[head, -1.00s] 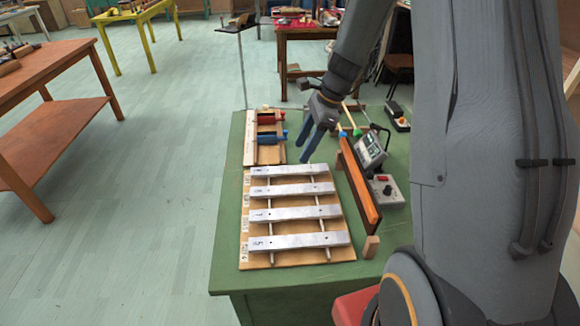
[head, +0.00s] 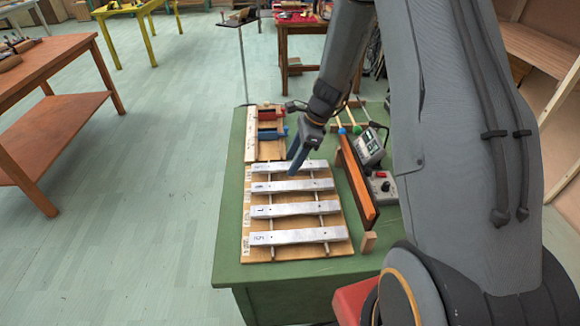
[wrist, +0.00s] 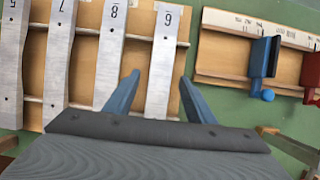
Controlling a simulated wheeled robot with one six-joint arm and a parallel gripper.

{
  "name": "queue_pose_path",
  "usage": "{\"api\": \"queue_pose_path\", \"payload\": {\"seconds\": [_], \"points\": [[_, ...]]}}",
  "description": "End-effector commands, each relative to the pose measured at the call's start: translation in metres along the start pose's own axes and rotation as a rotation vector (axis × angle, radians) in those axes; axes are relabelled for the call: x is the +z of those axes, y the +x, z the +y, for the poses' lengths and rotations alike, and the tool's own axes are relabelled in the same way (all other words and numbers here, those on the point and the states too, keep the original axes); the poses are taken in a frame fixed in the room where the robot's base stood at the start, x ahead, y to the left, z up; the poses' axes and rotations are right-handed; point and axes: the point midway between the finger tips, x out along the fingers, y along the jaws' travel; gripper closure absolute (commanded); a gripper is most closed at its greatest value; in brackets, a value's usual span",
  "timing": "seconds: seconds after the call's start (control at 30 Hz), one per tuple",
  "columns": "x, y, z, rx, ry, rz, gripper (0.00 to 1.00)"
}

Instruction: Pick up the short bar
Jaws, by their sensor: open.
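The short bar (head: 285,166) is the farthest silver metal bar on the wooden bar frame (head: 341,246). In the wrist view the short bar (wrist: 163,62) carries the mark 9 and lies between my two blue fingers in the picture. My gripper (head: 294,174) is open and empty, over the far bars near their right part. It also shows in the wrist view (wrist: 158,79). I cannot tell how high the fingertips are above the bar. The fingers hide part of the far bars in the head view.
Nearer silver bars (head: 294,209) lie beside the short one. A board with red and blue clamps (head: 271,134) stands behind. A long orange-brown bar (head: 357,184) on edge and a grey meter (head: 368,147) stand to the right on the green table (head: 229,228).

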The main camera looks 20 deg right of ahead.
Motion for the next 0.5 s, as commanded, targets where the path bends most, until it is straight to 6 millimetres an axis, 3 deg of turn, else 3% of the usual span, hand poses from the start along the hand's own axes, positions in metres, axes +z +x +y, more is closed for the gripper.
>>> {"api": "queue_pose_path", "payload": {"seconds": [0.03,0.33,0.5], "points": [[0.0000,-0.0001,0.0000,0.000,0.000,0.000,0.50],[0.0001,-0.0003,0.0000,0.000,0.000,0.000,1.00],[0.0002,-0.0007,-0.0002,-0.001,0.000,0.000,1.00]]}}
